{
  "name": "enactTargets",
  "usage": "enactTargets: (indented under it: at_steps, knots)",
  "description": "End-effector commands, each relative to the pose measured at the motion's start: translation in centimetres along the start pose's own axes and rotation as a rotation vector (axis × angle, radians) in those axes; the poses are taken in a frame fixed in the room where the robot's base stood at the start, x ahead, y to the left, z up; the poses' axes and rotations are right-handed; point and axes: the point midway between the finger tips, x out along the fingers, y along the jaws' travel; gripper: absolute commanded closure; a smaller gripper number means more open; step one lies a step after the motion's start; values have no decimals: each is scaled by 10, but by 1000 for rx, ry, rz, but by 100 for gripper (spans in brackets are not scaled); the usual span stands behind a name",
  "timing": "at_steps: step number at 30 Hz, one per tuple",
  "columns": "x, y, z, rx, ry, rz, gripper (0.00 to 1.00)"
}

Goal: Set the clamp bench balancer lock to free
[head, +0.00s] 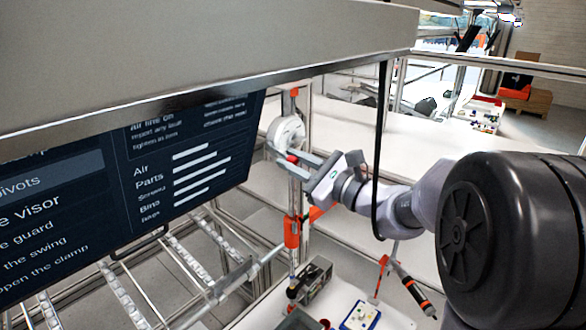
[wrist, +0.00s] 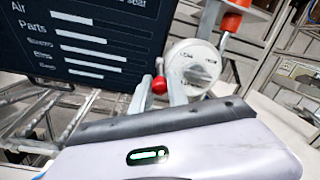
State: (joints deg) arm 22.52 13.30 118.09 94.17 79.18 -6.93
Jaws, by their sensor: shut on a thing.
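The balancer (head: 284,132) is a round white housing hung on an upright post in the head view. In the wrist view its face (wrist: 190,58) shows a grey dial with small lettering too blurred to read surely. A red ball knob (head: 292,158) sits at its lower edge; it also shows in the wrist view (wrist: 159,86). My gripper (head: 286,162) reaches in from the right and is shut on the red knob, with a finger on either side. In the wrist view the fingertips (wrist: 161,84) flank the knob. The knob's link to the housing is hidden.
A dark screen (head: 130,180) stands close left of the balancer. A grey beam (head: 200,60) crosses above. A black cable (head: 379,150) hangs by my arm. An orange-handled tool (head: 412,290) hangs over the white bench (head: 350,235). Rails (head: 150,280) lie lower left.

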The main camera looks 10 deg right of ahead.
Motion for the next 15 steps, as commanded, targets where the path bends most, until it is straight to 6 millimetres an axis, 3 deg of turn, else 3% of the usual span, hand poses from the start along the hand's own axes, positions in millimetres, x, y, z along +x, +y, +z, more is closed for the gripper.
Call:
enactTargets:
  at_steps: [1,6,15]
  knots:
    - [0,5,-10,0,-25,-13,100]
    - [2,12,-23,5,-131,-66,100]
    - [10,19,-36,21,-354,-177,100]
